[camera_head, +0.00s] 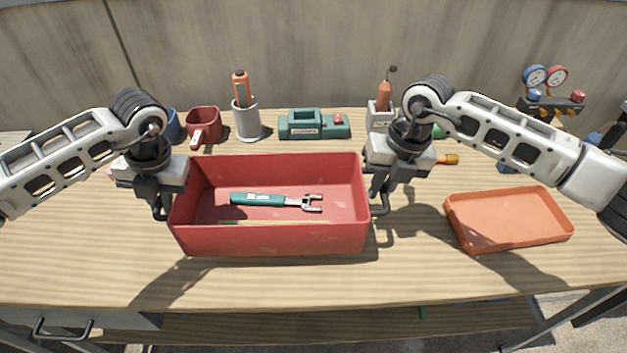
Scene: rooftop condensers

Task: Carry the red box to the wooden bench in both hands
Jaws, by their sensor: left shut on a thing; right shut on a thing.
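The red box (275,240) is an open-topped bin in the middle of the wooden bench (255,287). A green-handled wrench (258,199) lies inside it, with a thin yellowish strip along the floor behind the front wall. My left gripper (165,212) is shut on the box's left end. My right gripper (380,205) is shut on its right end. The fingertips are partly hidden against the end walls. The box looks level, on or just above the bench top; I cannot tell which.
An orange tray (508,218) lies on the right. Behind the box stand a red mug (203,124), a grey cup with an orange tool (247,120), a green case (314,124) and a pressure gauge set (548,88). The front strip of the bench is clear.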

